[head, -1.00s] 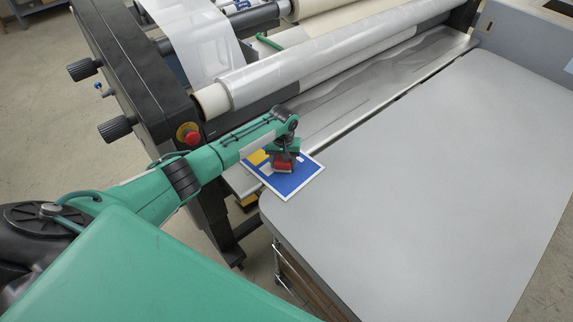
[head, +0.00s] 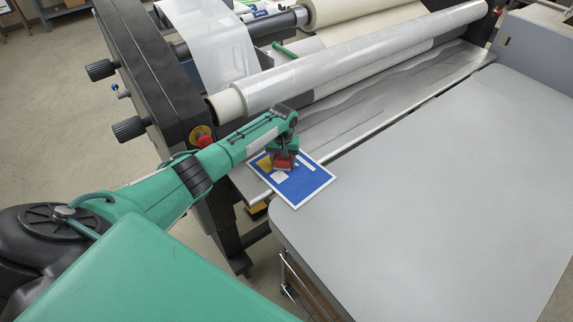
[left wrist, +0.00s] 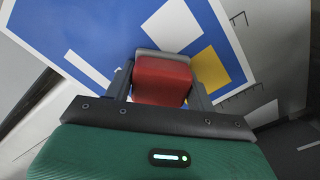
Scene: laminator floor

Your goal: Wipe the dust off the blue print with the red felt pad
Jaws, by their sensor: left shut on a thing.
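In the left wrist view the print (left wrist: 90,35) spreads out beyond the pad. I cannot make out dust on it. My right gripper is out of view.
The laminator's rollers (head: 345,60) and black side frame (head: 150,75) stand behind and left of the print. A red stop button (head: 202,137) sits close to my left arm. The grey table (head: 430,190) is clear to the right.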

